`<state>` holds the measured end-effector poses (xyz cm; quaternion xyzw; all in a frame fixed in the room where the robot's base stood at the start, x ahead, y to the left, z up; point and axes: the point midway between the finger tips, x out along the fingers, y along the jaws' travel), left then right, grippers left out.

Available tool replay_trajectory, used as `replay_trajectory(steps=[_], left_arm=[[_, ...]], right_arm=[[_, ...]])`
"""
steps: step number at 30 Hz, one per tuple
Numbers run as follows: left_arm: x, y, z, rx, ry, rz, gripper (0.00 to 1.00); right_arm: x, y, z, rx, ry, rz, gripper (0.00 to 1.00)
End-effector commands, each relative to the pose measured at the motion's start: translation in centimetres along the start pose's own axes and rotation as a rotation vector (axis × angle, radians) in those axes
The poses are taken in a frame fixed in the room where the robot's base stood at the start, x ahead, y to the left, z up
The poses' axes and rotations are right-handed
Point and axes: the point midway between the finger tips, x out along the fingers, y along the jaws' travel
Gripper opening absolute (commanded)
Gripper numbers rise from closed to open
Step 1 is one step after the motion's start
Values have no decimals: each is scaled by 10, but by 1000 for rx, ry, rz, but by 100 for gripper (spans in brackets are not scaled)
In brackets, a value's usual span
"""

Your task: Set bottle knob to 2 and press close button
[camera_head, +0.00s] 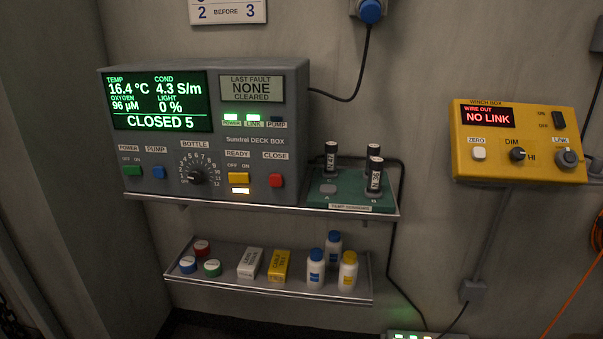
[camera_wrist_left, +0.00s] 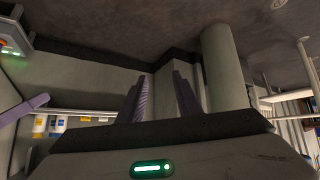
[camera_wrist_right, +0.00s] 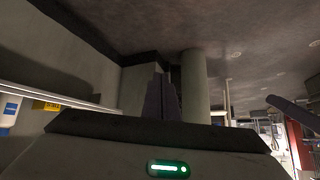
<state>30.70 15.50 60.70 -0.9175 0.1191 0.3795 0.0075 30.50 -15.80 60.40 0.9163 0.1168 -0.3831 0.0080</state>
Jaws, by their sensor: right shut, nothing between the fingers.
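The grey deck box (camera_head: 290,110) sits on the upper shelf in the head view. Its round black bottle knob (camera_head: 196,177) has a numbered dial; its exact pointer setting is too small to read. The red close button (camera_head: 276,181) is at the lower right of the panel. The green screen (camera_head: 160,101) reads CLOSED 5. Neither gripper shows in the head view. My left gripper (camera_wrist_left: 160,88) is open and empty in its wrist view. My right gripper (camera_wrist_right: 162,92) is shut on nothing in its wrist view. Neither wrist view shows the knob or button.
The yellow ready button (camera_head: 238,173) is left of the close button, above a lit lamp. A green sensor rack (camera_head: 325,195) stands right of the box. The lower shelf (camera_head: 330,294) holds bottles and small boxes. A yellow winch box (camera_head: 535,135) is on the wall at right.

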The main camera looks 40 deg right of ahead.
Motion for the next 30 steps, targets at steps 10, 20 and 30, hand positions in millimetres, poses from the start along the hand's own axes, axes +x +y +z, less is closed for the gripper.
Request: replay_trajectory(steps=[10, 20, 30], left_arm=[[-2, 1, 11, -3, -21, 0, 48], [0, 0, 10, -3, -18, -1, 48], [1, -1, 4, 0, -4, -2, 48]], right_arm=[[0, 0, 0, -3, 3, 1, 0], [1, 69, -152, -142, 339, 153, 0], [-84, 150, -346, -338, 791, 448, 0]])
